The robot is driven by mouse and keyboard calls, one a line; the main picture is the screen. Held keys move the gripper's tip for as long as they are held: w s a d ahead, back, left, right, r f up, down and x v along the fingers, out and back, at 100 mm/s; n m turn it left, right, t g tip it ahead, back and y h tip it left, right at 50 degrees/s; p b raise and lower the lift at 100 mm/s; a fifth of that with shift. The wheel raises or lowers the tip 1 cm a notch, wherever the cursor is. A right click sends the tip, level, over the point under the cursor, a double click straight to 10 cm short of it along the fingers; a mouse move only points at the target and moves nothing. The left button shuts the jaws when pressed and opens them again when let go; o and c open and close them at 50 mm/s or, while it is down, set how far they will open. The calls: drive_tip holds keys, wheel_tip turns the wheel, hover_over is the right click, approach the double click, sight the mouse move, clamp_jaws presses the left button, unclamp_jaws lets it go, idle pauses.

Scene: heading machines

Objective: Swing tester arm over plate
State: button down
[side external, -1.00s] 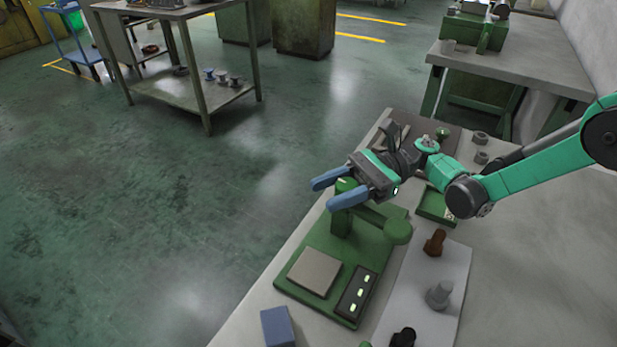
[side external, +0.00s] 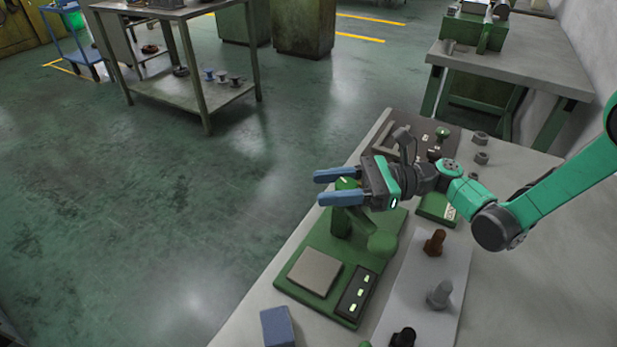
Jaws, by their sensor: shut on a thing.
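The green tester has a flat base (side external: 325,243), a post and a swinging tester arm (side external: 361,221) that ends in a round green head (side external: 382,245). The square grey plate (side external: 314,272) lies bare on the base, to the left of and nearer than the head. The head is beside the plate, not over it. My gripper (side external: 325,187) has its blue fingers either side of the green top of the tester's post and is shut on the tester arm at its pivot end. The fingers hide part of the post.
A panel with lit marks (side external: 357,292) sits beside the plate. A blue block (side external: 278,327) lies in front. Several bolts, one brown (side external: 434,242) and one grey (side external: 439,294), stand on a pale sheet (side external: 418,278) to the right. Nuts (side external: 480,138) lie behind.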

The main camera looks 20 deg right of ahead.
drive_tip(key=shift+d, duration=0.1)
drive_tip(key=shift+c, duration=2.3)
unclamp_jaws()
drive_tip(key=shift+s+d, duration=0.15)
drive_tip(key=shift+d, duration=1.25)
drive_tip(key=shift+s+d, duration=0.15)
drive_tip(key=shift+d, duration=1.2)
